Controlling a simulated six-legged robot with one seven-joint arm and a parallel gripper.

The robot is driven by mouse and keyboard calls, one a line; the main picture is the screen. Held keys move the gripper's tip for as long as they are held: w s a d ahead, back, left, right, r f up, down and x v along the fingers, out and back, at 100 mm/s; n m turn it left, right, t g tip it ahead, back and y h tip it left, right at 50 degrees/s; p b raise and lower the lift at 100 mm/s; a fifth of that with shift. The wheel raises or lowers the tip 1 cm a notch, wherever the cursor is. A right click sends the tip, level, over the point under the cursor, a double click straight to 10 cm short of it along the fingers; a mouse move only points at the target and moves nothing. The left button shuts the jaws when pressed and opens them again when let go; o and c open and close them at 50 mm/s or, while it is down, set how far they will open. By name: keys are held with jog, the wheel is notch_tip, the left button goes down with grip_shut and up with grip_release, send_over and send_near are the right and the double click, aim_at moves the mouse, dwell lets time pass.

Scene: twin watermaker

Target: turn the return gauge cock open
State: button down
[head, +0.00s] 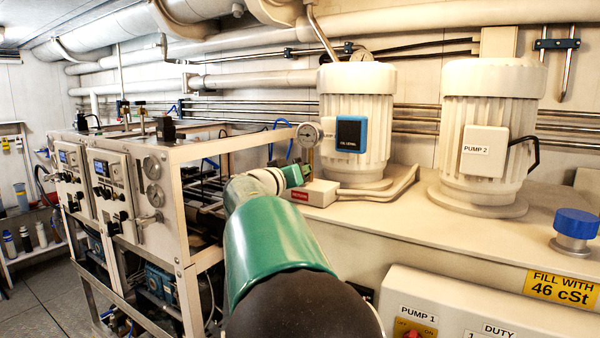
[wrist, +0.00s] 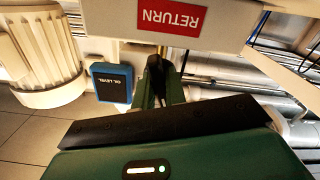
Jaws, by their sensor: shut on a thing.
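The red RETURN label (wrist: 170,18) is on a cream block (wrist: 110,18), upside down in the wrist view. In the head view the block (head: 316,192) stands beside the left pump, below a round dial gauge (head: 309,133). My gripper (wrist: 161,76) has its narrow fingers close together right at the block, beside the label. It is shut on the return gauge cock, which the fingers mostly hide, so its angle cannot be told. In the head view my gripper (head: 293,175) is at the block's left end, under the gauge, partly hidden by my own arm.
Pump 1 (head: 345,115) with a blue OIL LEVEL box (head: 351,134) stands just right of the gauge. Pump 2 (head: 492,130) is farther right. A framed rack (head: 170,155) with gauges is at the left. Pipes run along the back wall.

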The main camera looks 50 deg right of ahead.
jog(key=shift+m, duration=2)
jog(key=c, duration=1.4)
grip_release()
jog(key=shift+c, duration=0.2)
jog(key=shift+a, duration=0.2)
jog(key=s+a, duration=0.1)
jog(key=a, duration=1.2)
jog(key=shift+s+a, duration=0.15)
jog(key=shift+a, duration=0.1)
